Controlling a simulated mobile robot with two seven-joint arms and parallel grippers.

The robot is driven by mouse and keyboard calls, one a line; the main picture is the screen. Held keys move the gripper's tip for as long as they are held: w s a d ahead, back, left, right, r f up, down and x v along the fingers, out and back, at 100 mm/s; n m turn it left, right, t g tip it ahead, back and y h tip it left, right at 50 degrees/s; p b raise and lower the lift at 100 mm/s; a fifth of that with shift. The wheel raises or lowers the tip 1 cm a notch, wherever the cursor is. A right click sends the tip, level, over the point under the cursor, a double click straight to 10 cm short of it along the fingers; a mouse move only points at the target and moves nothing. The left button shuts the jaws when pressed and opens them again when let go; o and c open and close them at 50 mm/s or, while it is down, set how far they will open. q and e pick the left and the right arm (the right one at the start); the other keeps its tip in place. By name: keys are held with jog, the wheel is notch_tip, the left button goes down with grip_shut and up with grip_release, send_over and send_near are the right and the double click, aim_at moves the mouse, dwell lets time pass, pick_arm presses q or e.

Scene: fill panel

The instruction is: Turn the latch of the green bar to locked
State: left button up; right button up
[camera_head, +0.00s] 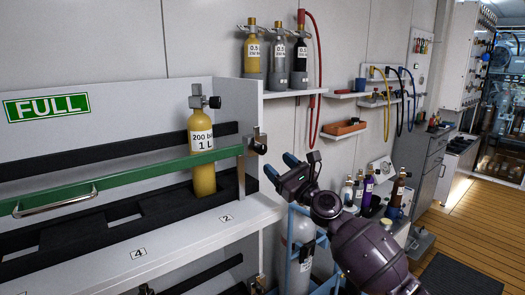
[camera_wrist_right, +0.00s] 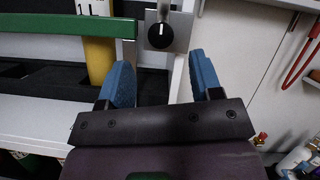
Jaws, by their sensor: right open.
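The green bar (camera_head: 130,178) runs across the front of the rack marked FULL and ends at the latch on the right post. The latch (camera_head: 260,141) is a dark knob on a metal plate. In the right wrist view the latch knob (camera_wrist_right: 160,35) is round and black with a white mark pointing up. My right gripper (camera_head: 280,168) is open and empty, just below and right of the latch. In the right wrist view its blue fingertips (camera_wrist_right: 158,78) point toward the latch, apart from it. My left gripper is not in view.
A yellow cylinder (camera_head: 202,150) stands upright behind the green bar. A shelf (camera_head: 290,92) with several small cylinders and a red hose is above the latch. A grey cylinder (camera_head: 298,245) and several bottles stand below and right, near my right arm.

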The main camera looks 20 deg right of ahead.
aim_at(263, 150)
jog(key=x, duration=0.6)
jog(key=shift+w+b, duration=0.35)
jog(key=shift+b, duration=0.05)
jog(key=shift+w+a+r, duration=0.15)
jog(key=shift+w+a, duration=0.05)
jog(key=shift+w, duration=0.05)
jog(key=shift+r, duration=0.1)
